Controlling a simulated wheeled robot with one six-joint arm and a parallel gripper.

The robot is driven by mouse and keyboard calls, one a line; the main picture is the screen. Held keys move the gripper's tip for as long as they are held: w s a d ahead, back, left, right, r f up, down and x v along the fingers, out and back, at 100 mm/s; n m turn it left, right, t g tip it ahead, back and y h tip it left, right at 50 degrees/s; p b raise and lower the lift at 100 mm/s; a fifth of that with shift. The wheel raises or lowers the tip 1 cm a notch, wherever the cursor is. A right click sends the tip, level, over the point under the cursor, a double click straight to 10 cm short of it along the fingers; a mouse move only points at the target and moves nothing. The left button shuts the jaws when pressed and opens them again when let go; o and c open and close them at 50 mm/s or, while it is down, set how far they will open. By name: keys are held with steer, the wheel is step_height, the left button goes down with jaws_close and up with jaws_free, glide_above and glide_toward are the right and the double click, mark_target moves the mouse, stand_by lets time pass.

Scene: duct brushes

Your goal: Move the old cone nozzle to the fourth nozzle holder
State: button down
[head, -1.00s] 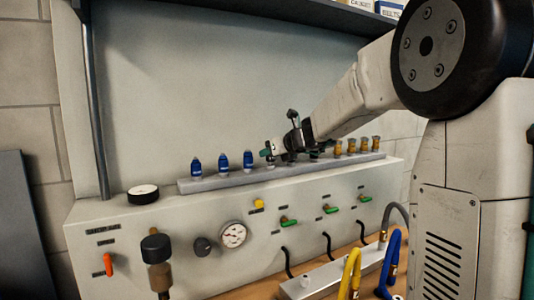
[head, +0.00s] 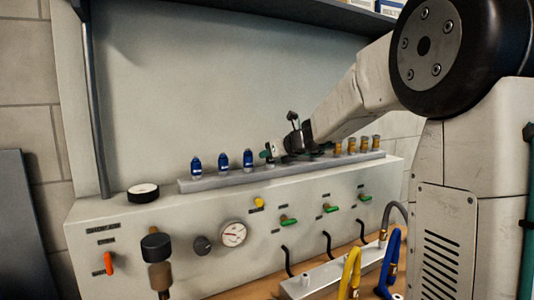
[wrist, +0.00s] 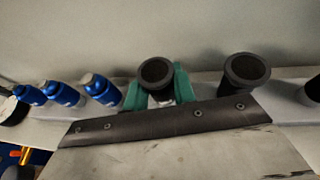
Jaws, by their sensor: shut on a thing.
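My gripper (wrist: 157,92) has green fingertips on both sides of a dark, round-mouthed cone nozzle (wrist: 156,71) and is shut on it. The nozzle stands roughly upright at the rail, just right of three blue nozzles (wrist: 101,89), in the fourth place from the left. In the head view my gripper (head: 269,153) is at the middle of the grey rail (head: 225,180). Its fingers largely cover the held nozzle there. I cannot tell whether the nozzle's base is fully seated, as its lower part is hidden.
Another dark nozzle (wrist: 245,71) stands close right of my gripper, with one more (wrist: 312,91) at the right edge. Several brass nozzles (head: 352,145) fill the rail's right end. The panel below carries a gauge (head: 233,234) and green-handled valves (head: 289,222). A shelf (head: 300,12) hangs above.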

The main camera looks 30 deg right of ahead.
steer(key=shift+f, duration=0.1)
steer(key=c, duration=1.1)
jaws_free()
steer(key=v, duration=0.7)
steer(key=shift+s, duration=0.35)
